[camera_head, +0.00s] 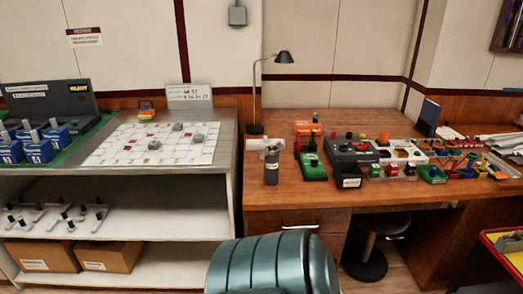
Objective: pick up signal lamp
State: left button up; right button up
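Neither of my grippers is in view. I cannot tell for sure which thing is the signal lamp. On the wooden desk, small blocks with coloured tops stand in a row: a green-bodied one with a red top (375,170) and others beside it. An orange knob-like piece (383,136) stands behind them at the grey control box (352,150). A small yellow and red object (146,115) stands at the back of the left counter. All are small in the picture, and nothing is holding them.
The wooden desk (300,192) carries a desk lamp (284,57), a dark cylinder (271,168), a green device (313,168) and colourful parts. A gridded white board (115,148) lies on the left counter. A teal ribbed shape (270,265) fills the bottom centre; a stool (365,262) stands under the desk.

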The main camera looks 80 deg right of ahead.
aim_at(271, 162)
jog(key=i+z, duration=0.6)
jog(key=z, duration=0.15)
jog(key=i+z, duration=0.15)
jog(key=z, duration=0.25)
jog(key=i+z, duration=0.15)
jog(key=z, duration=0.25)
jog(key=i+j+z, duration=0.1)
jog(key=z, duration=0.3)
jog(key=i+j+z, duration=0.15)
jog(key=z, duration=0.2)
jog(key=i+z, duration=0.15)
jog(key=z, duration=0.25)
jog(key=i+j+z, duration=0.1)
jog(key=z, duration=0.3)
jog(key=i+j+z, duration=0.15)
jog(key=z, duration=0.25)
jog(key=i+j+z, duration=0.15)
jog(key=z, duration=0.25)
jog(key=i+j+z, duration=0.25)
